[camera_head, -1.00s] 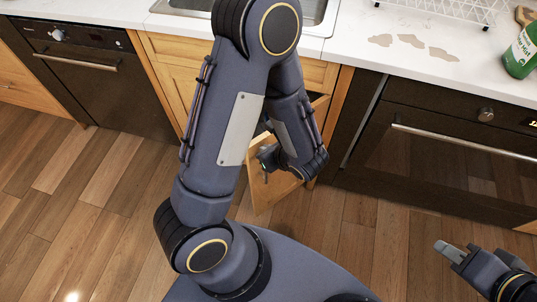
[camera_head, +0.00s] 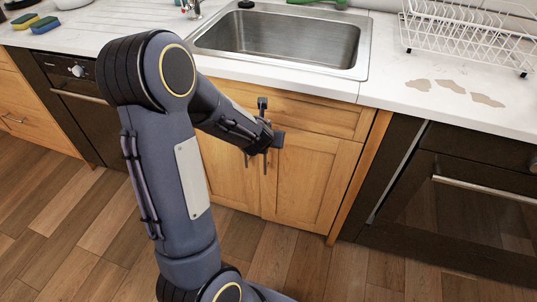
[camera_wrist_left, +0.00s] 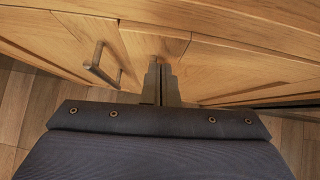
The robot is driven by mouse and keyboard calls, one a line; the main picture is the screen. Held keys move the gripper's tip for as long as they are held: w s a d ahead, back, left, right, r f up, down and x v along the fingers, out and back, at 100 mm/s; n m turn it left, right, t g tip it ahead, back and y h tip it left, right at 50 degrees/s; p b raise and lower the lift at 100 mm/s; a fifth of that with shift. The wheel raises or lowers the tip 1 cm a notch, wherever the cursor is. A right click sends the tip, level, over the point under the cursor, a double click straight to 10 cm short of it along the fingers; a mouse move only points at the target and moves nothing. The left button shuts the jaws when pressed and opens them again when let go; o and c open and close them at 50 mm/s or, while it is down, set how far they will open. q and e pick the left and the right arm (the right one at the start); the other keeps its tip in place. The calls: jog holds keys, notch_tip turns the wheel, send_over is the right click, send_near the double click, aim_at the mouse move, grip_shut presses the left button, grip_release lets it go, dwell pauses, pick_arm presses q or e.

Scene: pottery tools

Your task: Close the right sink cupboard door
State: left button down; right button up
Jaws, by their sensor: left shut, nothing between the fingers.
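The right sink cupboard door (camera_head: 305,180) is a light wooden panel below the sink. It looks shut and roughly in line with the left cupboard door (camera_head: 229,170). In the head view my left gripper (camera_head: 273,140) is in front of the upper left part of the right door, near its bar handle (camera_head: 265,163); its fingertips are mostly hidden. In the left wrist view the gripper's fingers (camera_wrist_left: 161,85) are together and empty, pointing at the wooden front. Whether they touch it I cannot tell. A metal handle (camera_wrist_left: 97,58) shows left of them. My right gripper is out of view.
The steel sink (camera_head: 280,42) is set in the white countertop (camera_head: 385,85) above. A dark oven (camera_head: 460,195) stands to the right and a dark appliance (camera_head: 85,110) to the left. A white dish rack (camera_head: 465,35) is on the counter. The wooden floor in front is clear.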

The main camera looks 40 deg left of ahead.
pick_arm(q)
jog(key=w, duration=0.1)
jog(key=w+a, duration=0.1)
jog(key=shift+w+r, duration=0.2)
jog(key=shift+w, duration=0.1)
dwell(0.3)
